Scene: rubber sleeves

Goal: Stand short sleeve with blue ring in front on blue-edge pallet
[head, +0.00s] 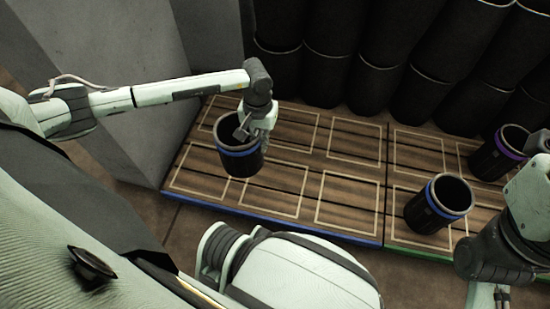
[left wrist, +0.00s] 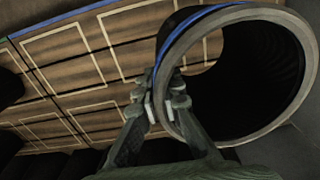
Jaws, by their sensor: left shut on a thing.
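My left gripper (head: 245,133) is shut on the rim wall of a short black sleeve with a blue ring (head: 240,165). The sleeve is roughly upright, mouth up, over the blue-edge pallet (head: 345,235). The head view does not clearly show whether its base touches the boards. In the left wrist view the fingertips (left wrist: 160,98) pinch the wall of the sleeve (left wrist: 290,40), and its open mouth fills the right side. My right arm shows at the right edge; its fingers cannot be made out.
Another blue-ringed black sleeve (head: 440,203) stands on the green-edge pallet (head: 405,247) to the right. A purple-ringed sleeve (head: 497,158) stands behind it, close to my right arm. Tall black cylinders (head: 380,80) line the back. Rectangles outlined on the blue-edge pallet are clear right of the held sleeve.

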